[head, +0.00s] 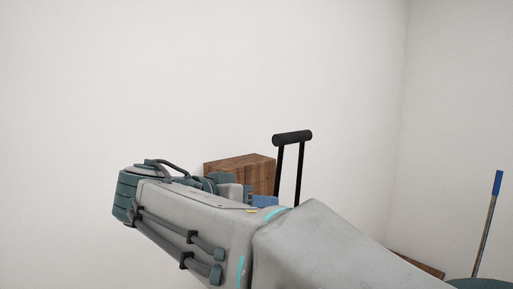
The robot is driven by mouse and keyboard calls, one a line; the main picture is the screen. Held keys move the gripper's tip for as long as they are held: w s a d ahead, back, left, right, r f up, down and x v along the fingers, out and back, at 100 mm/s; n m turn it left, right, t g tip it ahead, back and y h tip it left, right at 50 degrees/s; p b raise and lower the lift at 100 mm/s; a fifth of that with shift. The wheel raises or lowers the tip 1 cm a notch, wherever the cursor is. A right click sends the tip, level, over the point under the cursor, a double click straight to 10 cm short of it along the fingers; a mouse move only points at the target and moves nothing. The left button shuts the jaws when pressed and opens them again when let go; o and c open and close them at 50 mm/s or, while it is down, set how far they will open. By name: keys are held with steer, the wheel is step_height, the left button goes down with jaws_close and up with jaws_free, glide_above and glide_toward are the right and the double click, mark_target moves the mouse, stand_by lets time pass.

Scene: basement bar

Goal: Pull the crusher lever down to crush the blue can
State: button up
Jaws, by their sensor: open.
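The crusher's black lever (292,138) stands up, with a thick dark crossbar on two black arms. The arms' lower ends go out of sight behind my arm. A brown wooden block (241,170) is beside the lever on the left, against the wall. A small blue patch (265,201) shows at the foot of the lever; I cannot tell whether it is the can. My gripper (228,182) shows only in part, as teal and grey pieces behind my forearm, in front of the block and below the crossbar. It is open; its fingertips are mostly hidden. I see no contact with the lever.
My arm covers the lower middle of the view and hides the crusher's base. A blue-tipped pole (488,222) leans at the far right, above a dark teal rounded thing (480,284). A brown edge (418,264) shows low on the right. White walls are bare above.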

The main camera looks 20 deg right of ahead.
mark_target(288, 139)
steer(key=a+r+m+h, duration=0.35)
steer(key=r+m, duration=0.25)
steer(key=r, duration=0.5)
steer(key=shift+t, duration=0.4)
steer(key=p+x, duration=0.3)
steer(key=x, duration=0.9)
steer(key=shift+w+d+f, duration=0.1)
steer(key=shift+w+d, duration=0.1)
steer(key=shift+w, duration=0.05)
steer(key=shift+w+d+f+p, duration=0.1)
steer(key=shift+w+d+p, duration=0.2)
steer(key=shift+d, duration=0.3)
steer(key=shift+s, duration=0.1)
jaws_close()
